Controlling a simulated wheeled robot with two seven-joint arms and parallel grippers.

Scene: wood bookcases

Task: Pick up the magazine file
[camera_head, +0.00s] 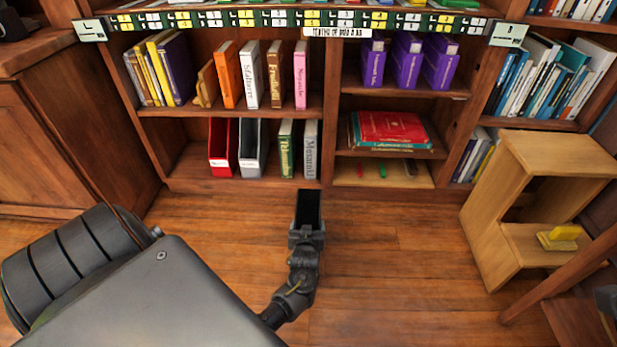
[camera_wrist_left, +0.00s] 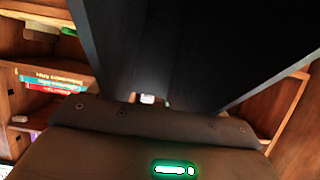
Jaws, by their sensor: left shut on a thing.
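My left gripper (camera_head: 306,232) is out over the wood floor in front of the bookcase, shut on a black magazine file (camera_head: 308,208). The file is held off the shelf, just in front of the bookcase's lower edge. In the left wrist view the dark file (camera_wrist_left: 200,45) fills the upper middle, right in front of the gripper; the fingertips are hidden there. On the bottom left shelf stand a red magazine file (camera_head: 218,150) and a grey one (camera_head: 250,160), side by side.
Upright books, among them a green book (camera_head: 286,150), stand to the right of the files on the shelf. A light wood step stool (camera_head: 500,190) is at the right, a wood cabinet (camera_head: 60,140) at the left. The floor (camera_head: 390,260) between is clear.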

